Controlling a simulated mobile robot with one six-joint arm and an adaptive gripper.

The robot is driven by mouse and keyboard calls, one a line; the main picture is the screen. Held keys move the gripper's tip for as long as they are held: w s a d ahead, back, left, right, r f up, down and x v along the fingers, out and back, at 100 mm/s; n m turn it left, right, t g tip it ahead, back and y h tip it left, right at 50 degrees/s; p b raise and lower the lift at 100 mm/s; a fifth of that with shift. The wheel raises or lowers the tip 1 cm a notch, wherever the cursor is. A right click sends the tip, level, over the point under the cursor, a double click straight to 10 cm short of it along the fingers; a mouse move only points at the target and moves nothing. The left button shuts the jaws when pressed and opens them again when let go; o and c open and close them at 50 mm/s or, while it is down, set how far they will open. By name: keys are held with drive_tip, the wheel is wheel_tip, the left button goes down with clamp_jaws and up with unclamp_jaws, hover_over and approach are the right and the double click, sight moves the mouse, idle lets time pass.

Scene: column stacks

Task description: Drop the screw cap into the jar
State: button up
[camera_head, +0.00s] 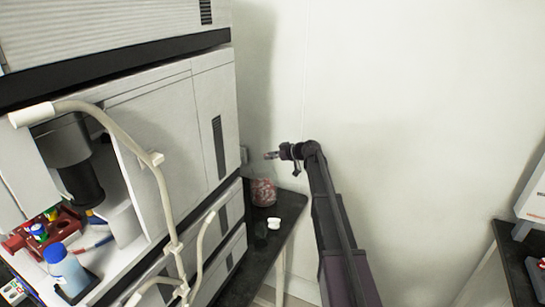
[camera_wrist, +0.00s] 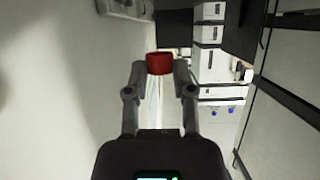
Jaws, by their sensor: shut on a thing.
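The screw cap (camera_wrist: 159,66) is red and sits between both fingertips of my gripper (camera_wrist: 159,77) in the wrist view. My gripper is shut on it. In the head view my gripper (camera_head: 271,155) is small and points left, and the cap is hard to make out there. The jar (camera_head: 263,193) is clear with red and white contents, and it stands on the dark bench beside the large white machine. My gripper is above the jar in the picture, apart from it. The jar's mouth is not clearly seen.
A small white object (camera_head: 274,223) lies on the dark bench (camera_head: 262,262) in front of the jar. The tall white machine (camera_head: 213,130) stands close on the left, with pale hoses. A red rack (camera_head: 62,226) and a blue-capped bottle (camera_head: 65,268) are at lower left.

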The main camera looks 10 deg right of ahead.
sight(271, 163)
drive_tip(key=shift+f+b, duration=1.7)
drive_tip(key=shift+f, duration=0.35)
drive_tip(key=o, duration=0.7)
drive_tip(key=shift+o, duration=0.2)
drive_tip(key=shift+s, duration=0.1)
